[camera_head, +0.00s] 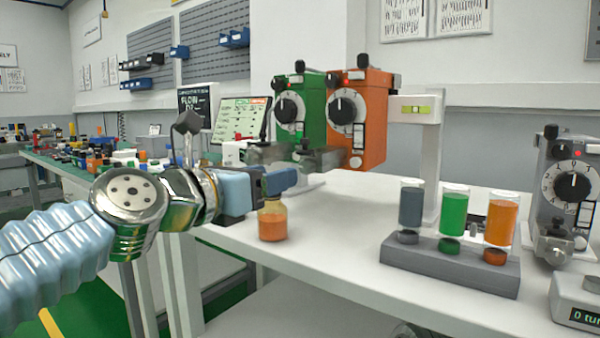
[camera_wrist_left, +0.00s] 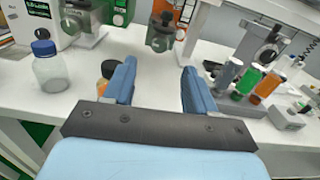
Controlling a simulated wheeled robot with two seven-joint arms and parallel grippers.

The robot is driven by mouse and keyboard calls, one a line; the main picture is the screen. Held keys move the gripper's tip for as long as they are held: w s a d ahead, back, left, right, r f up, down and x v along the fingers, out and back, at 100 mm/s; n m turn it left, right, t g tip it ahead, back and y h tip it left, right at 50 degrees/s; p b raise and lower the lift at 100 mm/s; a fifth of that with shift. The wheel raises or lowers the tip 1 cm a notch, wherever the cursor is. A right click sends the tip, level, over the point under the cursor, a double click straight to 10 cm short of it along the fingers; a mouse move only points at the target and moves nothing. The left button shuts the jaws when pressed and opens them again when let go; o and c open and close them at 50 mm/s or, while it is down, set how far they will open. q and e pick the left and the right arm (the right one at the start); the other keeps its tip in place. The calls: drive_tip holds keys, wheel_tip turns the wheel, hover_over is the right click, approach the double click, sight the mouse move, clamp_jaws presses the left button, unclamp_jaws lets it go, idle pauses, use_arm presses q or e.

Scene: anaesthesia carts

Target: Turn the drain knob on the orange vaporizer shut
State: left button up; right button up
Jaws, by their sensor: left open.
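The orange vaporizer (camera_head: 374,110) hangs on the stand, with a black dial on its front. A small round knob (camera_head: 356,162) shows low on its front, next to a metal fitting (camera_head: 318,160); its turn position is too small to tell. My left gripper (camera_head: 286,181) is in front of and below the vaporizers, apart from the orange one. In the left wrist view my left gripper (camera_wrist_left: 160,80) is open and empty, and a grey metal fitting (camera_wrist_left: 160,38) shows beyond the gap between its fingers. My right gripper is in neither view.
A green vaporizer (camera_head: 305,125) hangs left of the orange one. A bottle of orange liquid (camera_head: 272,224) stands close under my left gripper. A blue-capped bottle (camera_wrist_left: 46,68) is at left in the wrist view. A vial rack (camera_head: 450,267) and grey vaporizer (camera_head: 566,190) stand right.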

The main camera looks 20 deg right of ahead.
sight(304, 168)
use_arm(q)
drive_tip(key=x, duration=0.8)
drive_tip(key=shift+w+p, duration=0.1)
drive_tip(key=shift+p, duration=0.2)
clamp_jaws()
drive_tip(key=shift+m+p, duration=0.45)
drive_tip(key=shift+m, duration=1.55)
unclamp_jaws()
